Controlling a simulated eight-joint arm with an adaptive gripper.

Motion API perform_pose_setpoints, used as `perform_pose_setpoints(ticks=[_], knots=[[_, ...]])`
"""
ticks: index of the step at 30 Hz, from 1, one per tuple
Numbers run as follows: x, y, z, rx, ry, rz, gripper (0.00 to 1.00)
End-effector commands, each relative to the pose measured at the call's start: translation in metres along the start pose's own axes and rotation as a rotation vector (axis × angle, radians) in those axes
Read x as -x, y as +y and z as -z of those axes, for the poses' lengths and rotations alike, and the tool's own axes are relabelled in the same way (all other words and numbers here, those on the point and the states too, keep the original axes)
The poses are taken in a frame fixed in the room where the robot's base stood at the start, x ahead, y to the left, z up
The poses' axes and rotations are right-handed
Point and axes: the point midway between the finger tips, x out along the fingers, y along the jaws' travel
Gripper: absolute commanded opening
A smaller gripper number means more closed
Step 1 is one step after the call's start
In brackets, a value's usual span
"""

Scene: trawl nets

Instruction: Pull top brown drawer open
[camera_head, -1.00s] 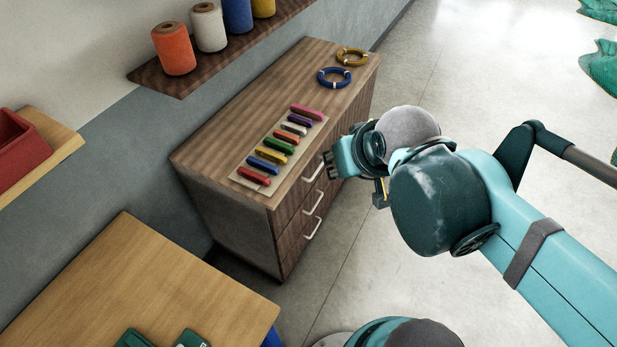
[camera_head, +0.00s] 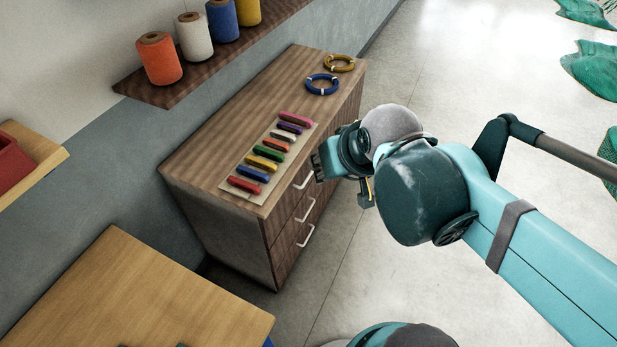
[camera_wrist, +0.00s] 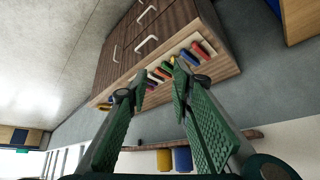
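The brown wooden cabinet (camera_head: 225,235) has stacked drawers with pale bar handles, and all look shut. The top drawer's handle (camera_head: 303,180) is just under the cabinet top's front edge. My gripper (camera_head: 319,166) is beside the right of this handle, close to it in the picture; touching cannot be told there. In the wrist view my gripper (camera_wrist: 158,75) has its two green fingers spread apart with nothing between them. The cabinet appears upside down beyond the fingertips, and the top handle (camera_wrist: 145,43) shows apart from both fingers.
Coloured bars lie on a pale board (camera_head: 234,189) on the cabinet top, with a blue ring (camera_head: 322,93) and a yellow ring (camera_head: 340,70) behind. A shelf (camera_head: 150,93) holds spools. A wooden table (camera_head: 130,290) stands at lower left.

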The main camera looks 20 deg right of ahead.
Motion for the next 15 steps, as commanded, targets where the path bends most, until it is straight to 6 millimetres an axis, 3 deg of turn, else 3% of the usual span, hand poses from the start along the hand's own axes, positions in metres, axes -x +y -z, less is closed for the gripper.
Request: perform_pose_setpoints(ticks=[15], knots=[[-0.075,-0.005,0.021,-0.177,-0.047,0.112,0.23]])
